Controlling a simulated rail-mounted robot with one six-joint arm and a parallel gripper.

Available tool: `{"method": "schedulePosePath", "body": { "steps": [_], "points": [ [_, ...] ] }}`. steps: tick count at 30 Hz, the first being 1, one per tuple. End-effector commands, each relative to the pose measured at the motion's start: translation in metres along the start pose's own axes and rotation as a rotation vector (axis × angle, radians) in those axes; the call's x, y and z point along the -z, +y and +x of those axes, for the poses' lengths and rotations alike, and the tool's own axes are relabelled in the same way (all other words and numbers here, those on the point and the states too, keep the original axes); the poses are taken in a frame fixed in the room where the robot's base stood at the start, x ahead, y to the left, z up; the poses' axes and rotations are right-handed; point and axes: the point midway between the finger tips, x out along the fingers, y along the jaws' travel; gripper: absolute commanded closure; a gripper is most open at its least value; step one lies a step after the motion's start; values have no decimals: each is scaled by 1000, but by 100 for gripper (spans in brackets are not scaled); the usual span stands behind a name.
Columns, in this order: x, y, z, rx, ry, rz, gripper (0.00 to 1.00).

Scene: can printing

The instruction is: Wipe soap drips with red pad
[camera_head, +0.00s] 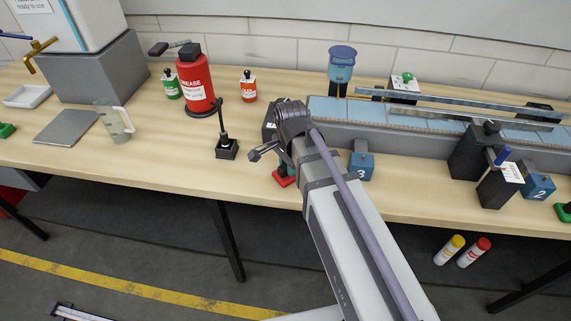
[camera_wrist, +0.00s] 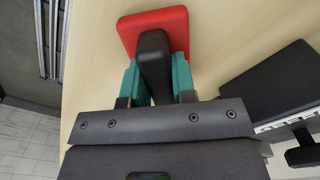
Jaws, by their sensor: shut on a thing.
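My gripper (camera_wrist: 157,85) is shut on the black handle (camera_wrist: 153,50) of the red pad (camera_wrist: 180,25) in the wrist view, with a teal finger on each side of the handle. The pad's red base lies on or just above the wooden table; I cannot tell which. In the head view, part of the red pad (camera_head: 286,180) shows near the table's front edge, beneath my arm, which hides most of the gripper. I cannot make out any soap drips in either view.
A blue block marked 3 (camera_head: 360,167) stands just right of my arm, by the conveyor (camera_head: 350,112). A black stand (camera_head: 227,148) is to the left. A red grease container (camera_head: 195,85), a clear jug (camera_head: 113,122) and a grey plate (camera_head: 66,127) stand farther left. Bare wooden table lies between them.

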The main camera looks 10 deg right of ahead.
Motion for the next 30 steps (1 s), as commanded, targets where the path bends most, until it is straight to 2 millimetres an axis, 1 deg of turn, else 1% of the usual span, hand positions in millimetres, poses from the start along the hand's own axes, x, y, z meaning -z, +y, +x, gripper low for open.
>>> {"method": "schedulePosePath", "body": {
  "steps": [9, 17, 25, 30],
  "points": [
    [22, 23, 3, 0, 0, 2, 100],
    [27, 27, 3, -1, 1, 1, 100],
    [47, 48, 2, -1, 1, 3, 100],
    [49, 50, 1, -1, 1, 0, 100]
  ]
}}
